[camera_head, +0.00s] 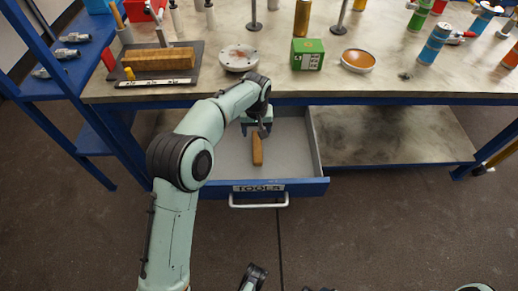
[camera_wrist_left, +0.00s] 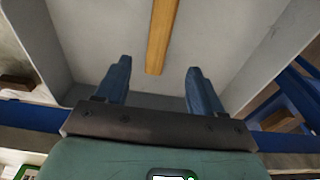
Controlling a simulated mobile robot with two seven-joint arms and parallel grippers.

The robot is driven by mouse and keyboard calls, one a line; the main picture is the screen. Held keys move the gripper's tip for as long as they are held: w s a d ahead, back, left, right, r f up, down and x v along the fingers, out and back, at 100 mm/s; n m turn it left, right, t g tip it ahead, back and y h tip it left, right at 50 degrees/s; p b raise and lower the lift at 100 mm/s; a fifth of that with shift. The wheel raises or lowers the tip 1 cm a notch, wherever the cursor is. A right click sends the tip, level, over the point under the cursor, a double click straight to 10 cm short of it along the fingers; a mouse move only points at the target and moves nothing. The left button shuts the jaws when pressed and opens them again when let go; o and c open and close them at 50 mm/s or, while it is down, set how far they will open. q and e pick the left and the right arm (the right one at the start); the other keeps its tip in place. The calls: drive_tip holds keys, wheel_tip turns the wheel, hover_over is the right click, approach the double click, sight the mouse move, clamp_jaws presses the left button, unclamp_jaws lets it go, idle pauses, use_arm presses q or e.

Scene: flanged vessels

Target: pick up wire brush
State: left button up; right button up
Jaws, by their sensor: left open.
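The wire brush (camera_head: 257,150) lies in the open drawer labelled TOOLS (camera_head: 300,187). Only its wooden handle shows clearly; I cannot make out bristles. In the head view my left gripper (camera_head: 258,127) is inside the drawer's outline, over the far end of the brush. In the left wrist view the fingers (camera_wrist_left: 157,78) are apart and empty. The wooden handle (camera_wrist_left: 162,35) lies beyond the fingertips, roughly centred between them, and is not gripped.
The drawer's side walls stand close on both sides. Above it is the worktop (camera_head: 285,85), with a wooden block brush (camera_head: 158,59) on a dark tray, a flange (camera_head: 238,58), a green box (camera_head: 307,54) and a bowl (camera_head: 358,61). The lower shelf (camera_head: 390,135) at right is bare.

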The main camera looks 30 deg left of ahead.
use_arm(q)
drive_tip(key=b, duration=0.1)
hover_over(257, 146)
drive_tip(key=f, duration=0.5)
drive_tip(key=shift+s, duration=0.25)
wheel_tip(257, 146, down, 4)
drive_tip(key=shift+w+d+r+b, duration=0.1)
drive_tip(key=shift+r+b, duration=0.15)
drive_tip(key=shift+b, duration=0.4)
drive_tip(key=shift+w+f, duration=0.1)
drive_tip(key=shift+f, duration=0.55)
use_arm(e)
drive_tip(key=shift+h, duration=0.3)
drive_tip(key=f, duration=0.1)
drive_tip(key=w+d+f, duration=0.1)
drive_tip(key=d+f, duration=0.1)
drive_tip(key=shift+w+f, duration=0.35)
drive_tip(key=shift+w, duration=0.05)
use_arm(q)
clamp_jaws()
drive_tip(key=shift+r, duration=0.25)
